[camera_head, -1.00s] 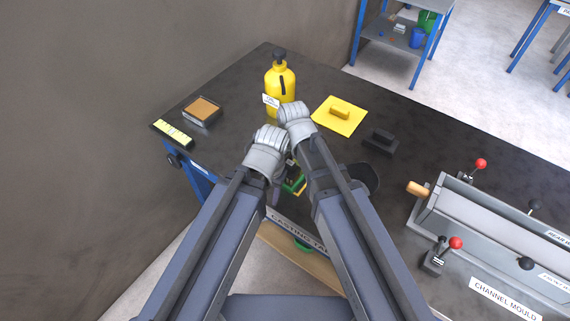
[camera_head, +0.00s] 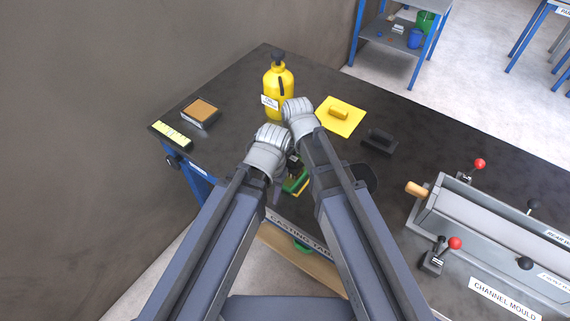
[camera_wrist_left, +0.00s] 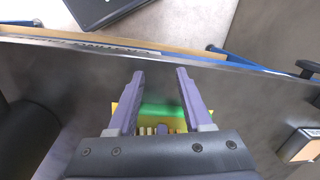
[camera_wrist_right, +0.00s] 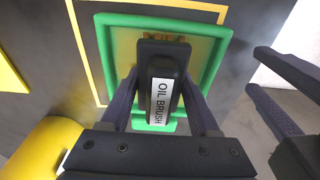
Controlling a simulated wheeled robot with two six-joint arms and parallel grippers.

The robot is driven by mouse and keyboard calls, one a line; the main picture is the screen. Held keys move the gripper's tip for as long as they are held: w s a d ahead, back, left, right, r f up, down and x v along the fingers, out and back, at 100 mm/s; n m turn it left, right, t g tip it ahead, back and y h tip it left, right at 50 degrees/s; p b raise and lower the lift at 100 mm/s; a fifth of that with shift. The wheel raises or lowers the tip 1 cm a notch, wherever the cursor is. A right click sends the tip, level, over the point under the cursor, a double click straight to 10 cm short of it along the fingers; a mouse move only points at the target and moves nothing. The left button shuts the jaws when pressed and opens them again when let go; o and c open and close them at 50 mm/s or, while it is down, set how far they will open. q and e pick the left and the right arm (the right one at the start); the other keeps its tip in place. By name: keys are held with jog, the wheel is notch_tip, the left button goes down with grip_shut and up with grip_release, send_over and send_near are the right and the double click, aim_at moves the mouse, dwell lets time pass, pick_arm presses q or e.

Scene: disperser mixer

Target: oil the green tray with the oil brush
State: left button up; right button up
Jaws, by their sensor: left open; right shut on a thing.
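The green tray (camera_wrist_right: 222,50) lies on the dark table and fills the upper middle of the right wrist view. A bit of its green edge shows below my grippers in the head view (camera_head: 296,182). My right gripper (camera_wrist_right: 160,90) is shut on the black oil brush (camera_wrist_right: 164,62), which carries a white "OIL BRUSH" label. The brush is over the tray; whether its bristles touch the tray is hidden. My left gripper (camera_wrist_left: 160,80) is open and empty, with part of the green tray (camera_wrist_left: 160,110) beneath and between its fingers.
A yellow oil bottle (camera_head: 278,88) stands behind my grippers. A yellow trowel (camera_head: 341,116) and a black block (camera_head: 380,141) lie to the right. A brown-topped sponge block (camera_head: 201,112) is at the left. The channel mould (camera_head: 490,226) takes up the right side.

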jog(key=shift+w+d, duration=0.1)
jog(key=shift+w, duration=0.1)
jog(key=shift+w+d, duration=0.35)
jog(key=shift+w, duration=0.1)
jog(key=shift+w+d, duration=0.35)
jog(key=shift+w, duration=0.3)
jog(key=shift+s, duration=0.15)
jog(key=shift+s+a, duration=0.35)
jog(key=shift+s, duration=0.15)
jog(key=shift+s, duration=0.1)
